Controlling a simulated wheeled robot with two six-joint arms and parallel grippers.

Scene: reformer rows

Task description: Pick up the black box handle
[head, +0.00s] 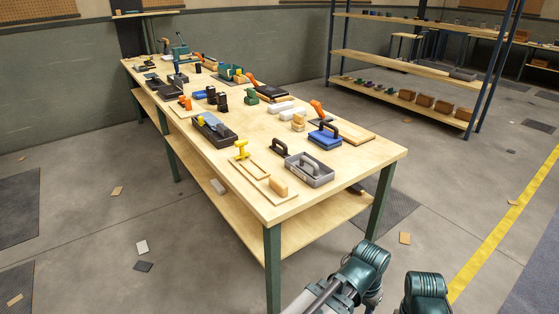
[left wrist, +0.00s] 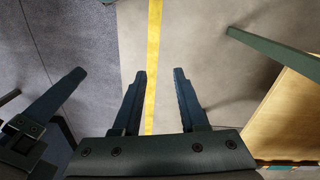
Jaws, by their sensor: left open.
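Two black handles show in the head view. One, a small black arched handle (head: 279,147), stands on the table's near part, left of a grey box with a grey handle (head: 309,168). The other black handle (head: 331,127) arches over a blue box (head: 324,138) behind the grey one. I cannot tell which is the task's handle. My left gripper (left wrist: 160,73) is open and empty above the floor in the left wrist view, away from the table. A dark finger at that view's left seems to be my right gripper's; its jaw state is unclear.
The long wooden table (head: 345,178) carries many tools and blocks, including a yellow tool (head: 242,149) and a black tray (head: 215,131). A shelf rack (head: 400,65) stands behind. Floor right of the table is mostly clear, with a yellow line (head: 505,219).

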